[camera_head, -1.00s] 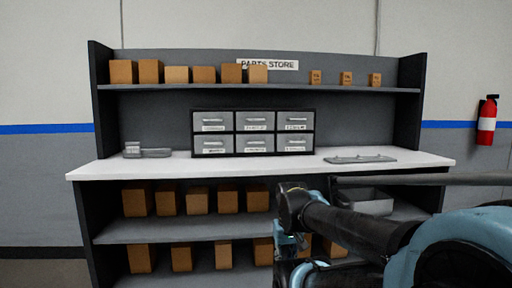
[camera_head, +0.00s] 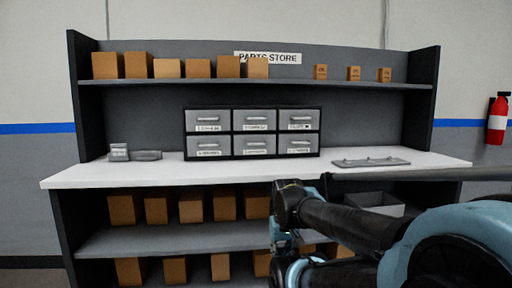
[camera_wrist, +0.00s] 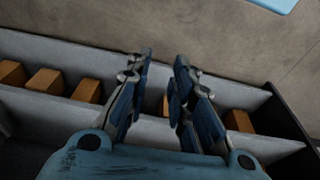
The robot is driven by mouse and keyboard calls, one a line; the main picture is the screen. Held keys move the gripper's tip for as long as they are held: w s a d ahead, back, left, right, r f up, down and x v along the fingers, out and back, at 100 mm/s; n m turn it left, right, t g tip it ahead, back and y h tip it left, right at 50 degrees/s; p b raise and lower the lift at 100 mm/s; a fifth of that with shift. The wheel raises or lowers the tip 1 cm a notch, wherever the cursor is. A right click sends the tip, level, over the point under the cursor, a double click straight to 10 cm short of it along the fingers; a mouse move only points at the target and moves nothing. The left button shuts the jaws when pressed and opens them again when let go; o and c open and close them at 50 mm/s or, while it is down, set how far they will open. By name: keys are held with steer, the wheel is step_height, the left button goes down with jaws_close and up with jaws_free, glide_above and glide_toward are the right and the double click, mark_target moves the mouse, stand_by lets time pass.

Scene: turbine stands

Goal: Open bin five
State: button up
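A dark cabinet (camera_head: 184,133) with six grey bins in two rows of three stands on the white worktop. Each bin has a handle and a white label; all look shut. The labels are too small to read surely. The bottom middle bin (camera_head: 254,140) fits bin five if they are numbered row by row. In the wrist view my gripper (camera_wrist: 163,75) has its two fingers apart with nothing between them. In the head view my folded arm is at the lower right, and the gripper end is low, in front of the lower shelves and below the worktop.
The white worktop (camera_head: 240,174) is clear in front of the bins. A grey item (camera_head: 147,155) lies at its left and a flat grey tray (camera_head: 370,162) at its right. Cardboard boxes (camera_head: 196,68) fill the shelves above and below. A fire extinguisher (camera_head: 497,118) hangs at the right.

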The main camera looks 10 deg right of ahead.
steer(key=shift+w, duration=0.35)
steer(key=w+a+r+m+t+y, duration=0.3)
steer(key=w+r, duration=0.5)
steer(key=w, duration=0.2)
steer(key=w+a+r+m+t+y, duration=0.25)
steer(key=w+r, duration=0.45)
steer(key=w, duration=0.4)
steer(key=w+d+r+m+t+y, duration=0.1)
steer(key=w+d+r+m+t, duration=0.25)
steer(key=w+r, duration=0.5)
steer(key=m+t, duration=0.4)
steer(key=m, duration=0.2)
glide_toward(258, 144)
steer(key=x, duration=1.1)
steer(key=shift+d+f, duration=0.1)
steer(key=shift+f, duration=0.05)
